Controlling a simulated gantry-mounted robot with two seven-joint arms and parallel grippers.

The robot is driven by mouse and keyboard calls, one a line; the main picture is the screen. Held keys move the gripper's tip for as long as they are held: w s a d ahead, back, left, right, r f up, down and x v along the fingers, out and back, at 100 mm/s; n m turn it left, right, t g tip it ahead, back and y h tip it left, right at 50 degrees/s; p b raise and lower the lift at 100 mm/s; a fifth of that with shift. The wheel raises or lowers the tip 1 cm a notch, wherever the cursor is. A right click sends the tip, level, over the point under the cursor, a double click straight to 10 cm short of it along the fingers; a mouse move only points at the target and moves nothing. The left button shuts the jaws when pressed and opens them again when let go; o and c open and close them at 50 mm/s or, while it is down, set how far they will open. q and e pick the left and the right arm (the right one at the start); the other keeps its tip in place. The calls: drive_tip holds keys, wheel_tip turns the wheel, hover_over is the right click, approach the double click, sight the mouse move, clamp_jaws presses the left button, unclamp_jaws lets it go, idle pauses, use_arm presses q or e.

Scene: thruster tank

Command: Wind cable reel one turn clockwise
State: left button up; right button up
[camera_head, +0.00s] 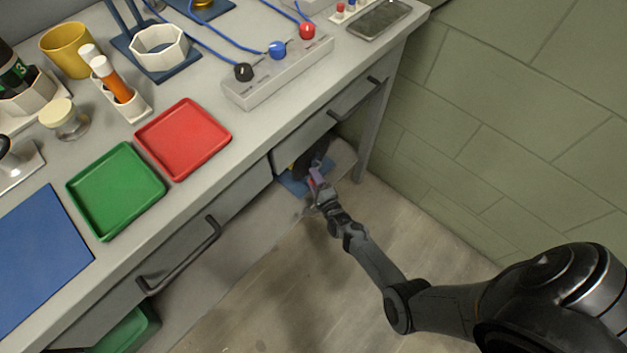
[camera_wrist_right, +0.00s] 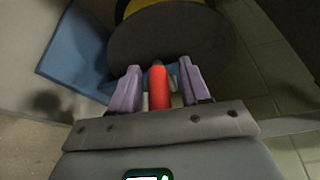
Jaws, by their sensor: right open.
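The cable reel (camera_wrist_right: 165,35) shows in the right wrist view as a dark round disc with yellow behind its upper edge. A red handle (camera_wrist_right: 158,88) sticks out from the disc toward me. My right gripper (camera_wrist_right: 160,82) is open, with a purple finger on each side of the handle and visible gaps between. In the head view the right gripper (camera_head: 316,178) reaches under the bench, where the dark reel (camera_head: 313,155) is mostly hidden by the bench and the gripper. My left gripper is in neither view.
A blue base (camera_wrist_right: 75,55) lies beside the reel. The drawer front (camera_head: 340,112) with a handle is above my right arm. A green wall (camera_head: 520,120) stands to the right. The floor (camera_head: 300,270) in front is clear. Red (camera_head: 184,138) and green (camera_head: 116,190) trays sit on the bench.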

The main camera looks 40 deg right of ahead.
drive_tip(key=shift+w, duration=0.25)
drive_tip(key=shift+s, duration=0.1)
drive_tip(key=shift+c, duration=0.4)
clamp_jaws()
